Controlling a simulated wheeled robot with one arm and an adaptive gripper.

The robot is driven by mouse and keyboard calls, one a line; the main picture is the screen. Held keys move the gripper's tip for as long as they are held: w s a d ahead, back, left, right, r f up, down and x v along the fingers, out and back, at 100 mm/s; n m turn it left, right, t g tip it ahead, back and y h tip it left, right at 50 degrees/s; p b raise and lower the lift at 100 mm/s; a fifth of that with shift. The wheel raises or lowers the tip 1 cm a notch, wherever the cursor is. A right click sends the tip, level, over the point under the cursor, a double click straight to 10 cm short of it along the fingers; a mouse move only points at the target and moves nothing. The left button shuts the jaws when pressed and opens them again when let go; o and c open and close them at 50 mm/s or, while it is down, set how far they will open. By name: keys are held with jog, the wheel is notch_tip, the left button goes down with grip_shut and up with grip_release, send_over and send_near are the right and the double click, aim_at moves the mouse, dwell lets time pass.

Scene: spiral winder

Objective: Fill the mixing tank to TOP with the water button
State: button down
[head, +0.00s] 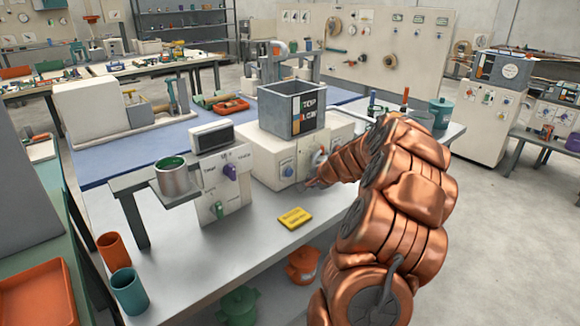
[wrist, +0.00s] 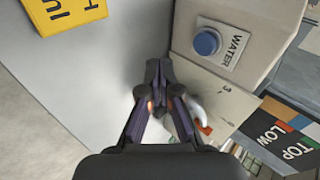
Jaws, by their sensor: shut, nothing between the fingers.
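The mixing tank (head: 275,112) is a grey open box on a cream base, with TOP and LOW marks on its front gauge (head: 309,109). The gauge with the TOP and LOW marks (wrist: 290,138) also shows at the lower right of the wrist view. The blue round water button (wrist: 207,42) sits beside a WATER label; it also shows on the base front in the head view (head: 288,171). My gripper (wrist: 157,68) is shut and empty, apart from the button, to its left and below it in the wrist view. The water level cannot be made out.
A yellow card (head: 295,218) lies on the grey table (head: 235,258) in front of the base. A cream machine (head: 226,180) with a metal pot (head: 173,178) stands left of the tank. The table front is mostly clear.

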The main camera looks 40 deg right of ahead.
aim_at(289, 173)
jog(key=m, duration=0.2)
jog(key=s+m+p, duration=0.1)
jog(key=m, duration=0.1)
jog(key=shift+s, duration=0.15)
jog(key=m, duration=0.1)
jog(key=s+m, duration=0.1)
jog(key=m, duration=0.2)
jog(key=shift+s+d+f+g+h, duration=0.25)
jog(key=shift+d+f+g+h, duration=0.05)
jog(key=shift+d+f, duration=0.05)
jog(key=shift+w+p, duration=0.1)
jog(key=shift+p, duration=0.2)
jog(key=w+p, duration=0.2)
jog(key=w, duration=0.5)
jog(key=shift+w+d+p, duration=0.1)
jog(key=shift+w+p, duration=0.35)
jog(key=shift+w, duration=0.4)
jog(key=shift+w, duration=0.1)
jog(key=shift+w+p, duration=0.3)
jog(key=shift+p, duration=0.1)
jog(key=shift+w+p, duration=0.35)
jog(key=shift+w, duration=0.1)
dwell(3.9)
